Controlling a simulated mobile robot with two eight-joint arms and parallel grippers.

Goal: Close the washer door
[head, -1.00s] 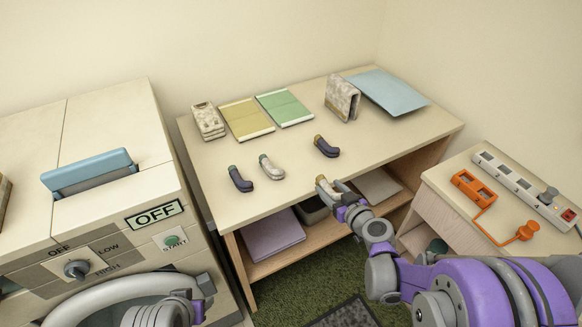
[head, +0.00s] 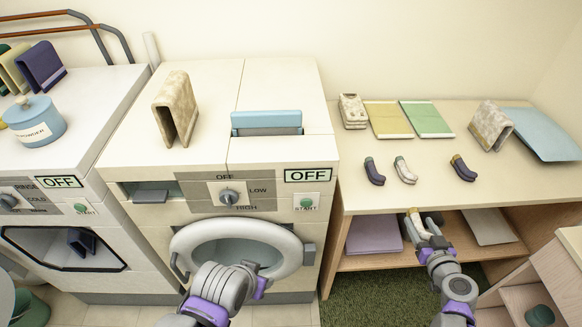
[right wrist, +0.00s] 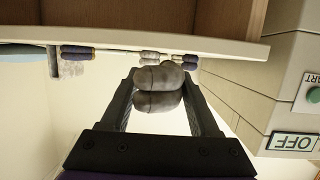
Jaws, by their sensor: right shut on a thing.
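The left machine (head: 100,203), with dial words RINSE and COLD and an OFF display, has an uncovered dark-edged front opening (head: 115,257); a dark blue thing (head: 82,242) shows inside. The machine to its right (head: 145,195), marked LOW and HIGH, has a round white-rimmed door (head: 289,245); whether it is fully shut I cannot tell. My left gripper (head: 262,284) is in front of this door, its fingers unclear. My right gripper (head: 424,224) is shut on a cream sock (head: 412,217) at the table's front edge. The sock also shows between the fingers in the right wrist view (right wrist: 158,78).
The table (head: 345,180) bears several socks (head: 404,170), folded cloths (head: 388,118) and a blue sheet (head: 545,135). A shelf below holds a purple folded item (head: 373,236). A cabinet (head: 560,255) stands at right. A folded cloth (head: 176,105) and blue pot (head: 36,122) are on the machines.

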